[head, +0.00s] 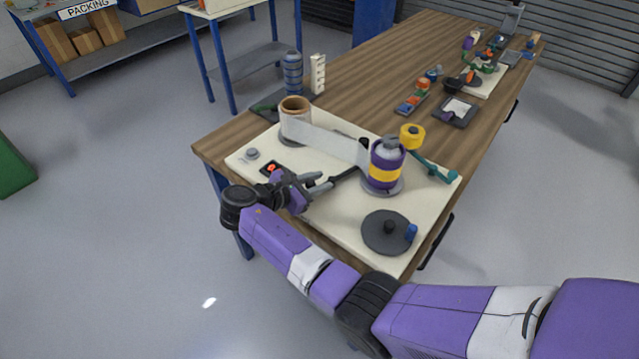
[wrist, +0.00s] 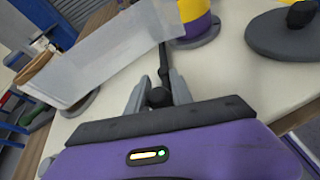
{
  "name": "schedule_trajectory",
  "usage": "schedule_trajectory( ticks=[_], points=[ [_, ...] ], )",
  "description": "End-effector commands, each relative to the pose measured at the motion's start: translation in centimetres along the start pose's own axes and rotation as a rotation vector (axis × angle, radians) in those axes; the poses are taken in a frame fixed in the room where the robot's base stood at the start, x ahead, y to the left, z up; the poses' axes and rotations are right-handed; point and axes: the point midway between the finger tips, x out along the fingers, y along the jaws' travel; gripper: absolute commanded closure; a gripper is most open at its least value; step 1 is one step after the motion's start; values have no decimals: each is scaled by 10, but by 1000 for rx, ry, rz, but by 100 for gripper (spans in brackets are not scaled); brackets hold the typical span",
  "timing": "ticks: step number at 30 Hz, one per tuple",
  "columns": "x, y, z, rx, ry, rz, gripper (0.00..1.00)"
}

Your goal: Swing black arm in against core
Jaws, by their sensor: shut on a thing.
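The black arm (head: 345,176) lies low over the cream board, reaching from near my gripper to the purple and yellow core (head: 385,165). My gripper (head: 322,184) is shut on the black arm near its knob end, which shows between the fingers in the wrist view (wrist: 158,97). The arm's far end is close to the core; I cannot tell if it touches. A translucent film web (head: 335,143) stretches from the brown-cored roll (head: 295,119) to the core. In the wrist view the film (wrist: 110,55) hangs just beyond my gripper.
The cream board (head: 335,215) sits on the wooden table (head: 230,143). It also holds a dark disc with a knob (head: 387,233), a red button box (head: 272,168) and a teal arm with a yellow roller (head: 412,135). Several small parts lie farther back.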

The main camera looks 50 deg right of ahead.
Motion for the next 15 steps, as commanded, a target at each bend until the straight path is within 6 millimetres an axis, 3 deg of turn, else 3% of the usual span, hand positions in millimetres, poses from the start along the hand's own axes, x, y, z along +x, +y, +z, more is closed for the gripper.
schedule_trajectory(
  ticks=[1, 10, 11, 14, 15],
  points=[
    [-7, 11, 0, 8, 7, 32, 100],
    [-7, 11, 1, 9, 7, 31, 100],
    [-7, 11, 1, 9, 6, 31, 71],
    [-6, 10, 1, 9, 6, 29, 52],
    [-6, 10, 1, 8, 5, 27, 52]
  ],
)
